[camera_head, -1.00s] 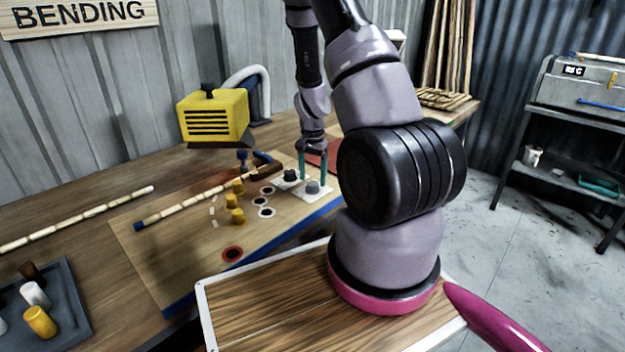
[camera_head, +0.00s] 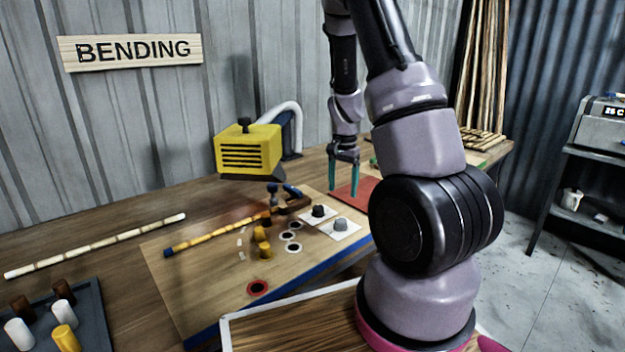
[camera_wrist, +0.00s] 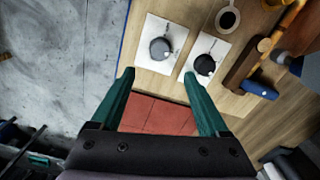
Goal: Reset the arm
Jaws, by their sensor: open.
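My gripper (camera_head: 343,174) has teal fingers and hangs above the back right of the bench, over a red mat (camera_head: 352,196). In the wrist view my gripper (camera_wrist: 157,80) is open, with nothing between its fingers. Beyond the fingertips, a grey knob (camera_wrist: 160,48) and a black knob (camera_wrist: 204,65) stand on white cards. In the head view the grey knob (camera_head: 340,225) and black knob (camera_head: 318,211) stand near the right side of the work board (camera_head: 190,290).
A rattan pole (camera_head: 215,233) lies on the board beside yellow pegs (camera_head: 263,245). A yellow heater (camera_head: 248,152) stands behind. Another pole (camera_head: 95,246) lies at left, near a peg tray (camera_head: 95,325). A wooden clamp (camera_head: 292,205) is near the knobs.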

